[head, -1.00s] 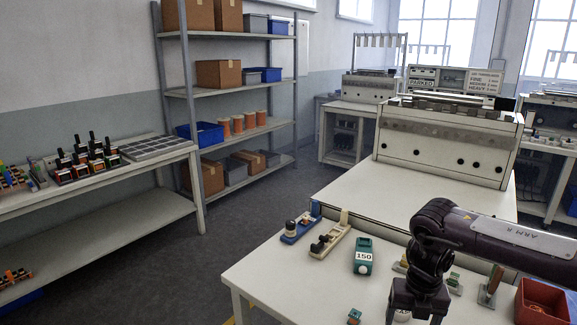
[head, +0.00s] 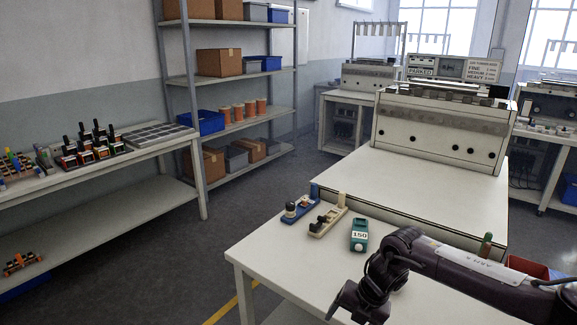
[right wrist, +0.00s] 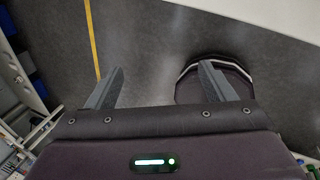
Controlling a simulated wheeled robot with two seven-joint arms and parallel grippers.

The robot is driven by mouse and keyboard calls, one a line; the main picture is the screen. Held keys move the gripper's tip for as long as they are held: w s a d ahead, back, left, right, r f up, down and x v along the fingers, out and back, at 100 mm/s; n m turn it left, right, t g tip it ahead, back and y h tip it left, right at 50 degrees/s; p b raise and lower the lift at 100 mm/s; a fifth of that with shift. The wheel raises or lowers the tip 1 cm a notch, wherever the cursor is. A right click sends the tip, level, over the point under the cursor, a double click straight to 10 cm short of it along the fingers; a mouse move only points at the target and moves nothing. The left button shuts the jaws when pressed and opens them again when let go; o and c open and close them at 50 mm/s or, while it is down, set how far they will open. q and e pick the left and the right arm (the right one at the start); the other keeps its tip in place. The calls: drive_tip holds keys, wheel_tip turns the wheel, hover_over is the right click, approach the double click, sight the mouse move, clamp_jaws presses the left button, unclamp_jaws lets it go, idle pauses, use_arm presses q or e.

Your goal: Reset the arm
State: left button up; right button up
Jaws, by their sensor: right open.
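My right arm comes in from the right in the head view, and its gripper (head: 345,303) hangs low over the near part of the white table (head: 262,262). In the right wrist view the two grey fingers of the gripper (right wrist: 160,80) are spread wide with nothing between them. Grey floor (right wrist: 145,40) shows beyond the fingers. My left gripper is in neither view.
On the table stand a blue device (head: 298,208), a cream device (head: 328,216) and a teal box marked 150 (head: 359,235). My arm partly hides a red bin (head: 527,268). A large white machine (head: 440,132) stands behind. Open floor (head: 190,255) lies left.

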drive_tip(key=a+f+m+t+y, duration=0.2)
drive_tip(key=a+f+m+y, duration=0.3)
drive_tip(key=a+f, duration=0.6)
drive_tip(key=s+d+f+m+t+h, duration=0.15)
drive_tip(key=s+f+m, duration=0.35)
drive_tip(key=f+m, duration=0.65)
drive_tip(key=s+d+f+m+t+h, duration=0.1)
drive_tip(key=s+d+f+m+h, duration=0.15)
drive_tip(key=s+d+f, duration=0.45)
drive_tip(key=s+d+f+m+g+h, duration=0.1)
drive_tip(key=s+d+f+m, duration=0.2)
drive_tip(key=s, duration=0.9)
drive_tip(key=s+d+f+m+g+h, duration=0.2)
drive_tip(key=s+d+f+m, duration=0.1)
drive_tip(key=s+f, duration=0.5)
drive_tip(key=s+d+f+m+g+h, duration=0.1)
drive_tip(key=s+d+f+m, duration=0.3)
drive_tip(key=s, duration=1.1)
wheel_tip(320, 180, down, 2)
drive_tip(key=shift+s+d+h, duration=0.3)
drive_tip(key=shift+s+d, duration=0.05)
drive_tip(key=shift+d, duration=0.1)
drive_tip(key=shift+g, duration=0.25)
